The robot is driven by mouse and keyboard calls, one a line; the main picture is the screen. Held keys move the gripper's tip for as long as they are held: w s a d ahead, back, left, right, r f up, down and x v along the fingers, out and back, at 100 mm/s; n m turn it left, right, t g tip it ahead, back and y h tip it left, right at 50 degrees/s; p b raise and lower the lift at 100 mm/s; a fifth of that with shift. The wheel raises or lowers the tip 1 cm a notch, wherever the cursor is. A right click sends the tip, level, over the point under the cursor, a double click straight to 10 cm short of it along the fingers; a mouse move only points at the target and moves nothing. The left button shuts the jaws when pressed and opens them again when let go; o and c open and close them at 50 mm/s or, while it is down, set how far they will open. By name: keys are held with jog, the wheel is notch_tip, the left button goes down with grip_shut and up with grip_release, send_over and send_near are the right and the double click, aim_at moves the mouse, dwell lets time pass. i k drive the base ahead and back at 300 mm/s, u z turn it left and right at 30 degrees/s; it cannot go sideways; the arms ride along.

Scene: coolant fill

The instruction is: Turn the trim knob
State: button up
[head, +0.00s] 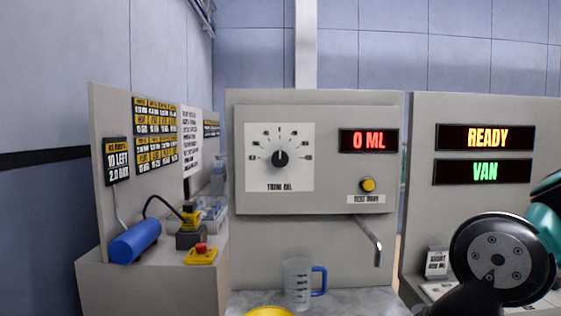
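The trim knob (280,158) is a round black knob with a light pointer mark that appears to point straight up. It sits at the centre of a white dial plate (302,178) with tick marks and small numbers too small to read. The plate is on the left of a grey panel (330,205). My arm shows at the lower right, well apart from the knob. My gripper is not in view, and nothing touches or covers the knob.
The panel also has a red "0 ML" display (368,141) and a yellow button (367,184). A bent spout (377,245) sticks out below, right of a clear jug (298,283) with a blue handle. The space before the dial is clear.

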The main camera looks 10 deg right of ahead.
aim_at(279, 159)
jog(key=z, duration=0.3)
jog(key=k, duration=0.65)
jog(key=u, duration=0.9)
jog(key=i, duration=1.5)
jog(key=z, duration=0.8)
